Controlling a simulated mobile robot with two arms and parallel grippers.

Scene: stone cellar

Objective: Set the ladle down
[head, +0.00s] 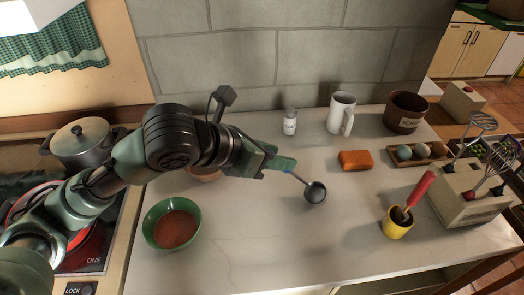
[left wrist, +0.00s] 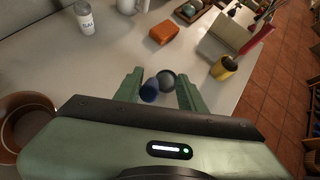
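The ladle has a dark round bowl (head: 315,192) and a thin handle with a blue end. In the head view it lies over the pale counter, handle towards my left gripper (head: 280,160). In the left wrist view the fingers of my left gripper (left wrist: 158,90) are spread apart. The blue handle end (left wrist: 148,91) shows between them, nearer the left finger, with a gap to the right finger. The ladle bowl (left wrist: 167,78) shows just beyond. I cannot tell whether the bowl touches the counter. My right gripper is not in view.
A green bowl of red food (head: 172,226) stands at the left, near a pot (head: 82,141) on the stove. A salt shaker (head: 290,122), white mug (head: 341,113), orange block (head: 355,160) and yellow cup (head: 397,224) surround the ladle. The counter's front middle is clear.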

